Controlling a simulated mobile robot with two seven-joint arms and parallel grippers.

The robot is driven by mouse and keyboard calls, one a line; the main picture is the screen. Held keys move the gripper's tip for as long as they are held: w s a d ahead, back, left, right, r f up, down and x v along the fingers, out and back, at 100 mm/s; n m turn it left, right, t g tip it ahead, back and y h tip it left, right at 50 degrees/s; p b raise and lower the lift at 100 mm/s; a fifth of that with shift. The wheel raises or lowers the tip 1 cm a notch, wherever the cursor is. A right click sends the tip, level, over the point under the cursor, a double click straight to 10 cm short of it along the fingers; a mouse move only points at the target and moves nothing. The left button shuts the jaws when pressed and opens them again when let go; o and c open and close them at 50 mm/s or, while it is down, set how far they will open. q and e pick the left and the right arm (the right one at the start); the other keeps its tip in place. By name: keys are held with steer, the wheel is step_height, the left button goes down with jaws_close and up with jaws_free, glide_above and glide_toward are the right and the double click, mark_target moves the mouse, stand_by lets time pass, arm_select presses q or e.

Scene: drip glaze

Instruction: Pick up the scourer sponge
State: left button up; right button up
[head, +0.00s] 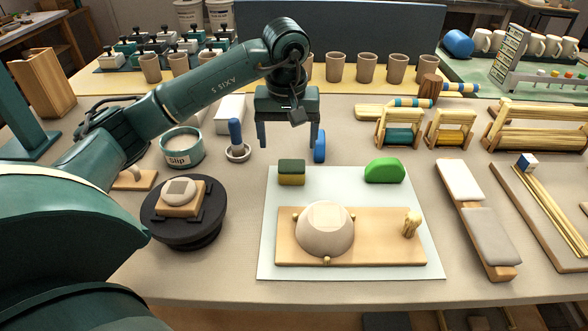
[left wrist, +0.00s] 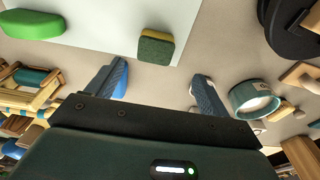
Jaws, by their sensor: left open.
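The scourer sponge (head: 291,172) is a small block with a dark green top and a yellow lower part. It lies on the back left corner of the pale sheet (head: 270,240). In the left wrist view the sponge (left wrist: 156,47) lies beyond the fingertips, roughly between their lines. My left gripper (head: 290,143) is open and empty, pointing down, behind the sponge and apart from it. Its two fingers also show in the left wrist view (left wrist: 160,85). My right gripper is not in view.
A green rounded block (head: 384,170) sits on the sheet right of the sponge. A wooden board (head: 390,252) with an upturned bowl (head: 325,235) lies in front. A blue item (head: 320,146) stands near one finger, and a blue-handled tool (head: 236,140) stands left.

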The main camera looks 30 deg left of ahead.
mark_target(292, 165)
arm_select(q)
steer(key=f, duration=0.3)
steer(key=w+f, duration=0.1)
steer(key=f, duration=0.2)
steer(key=f+p, duration=0.1)
steer(key=f, duration=0.2)
steer(key=shift+w+f, duration=0.15)
steer(key=shift+w, duration=0.05)
steer(key=c, duration=1)
step_height(292, 165, up, 10)
steer(key=shift+r+b, duration=0.1)
steer(key=shift+b, duration=0.25)
steer(key=shift+c, duration=0.3)
steer(key=o, duration=0.4)
steer(key=c, duration=0.3)
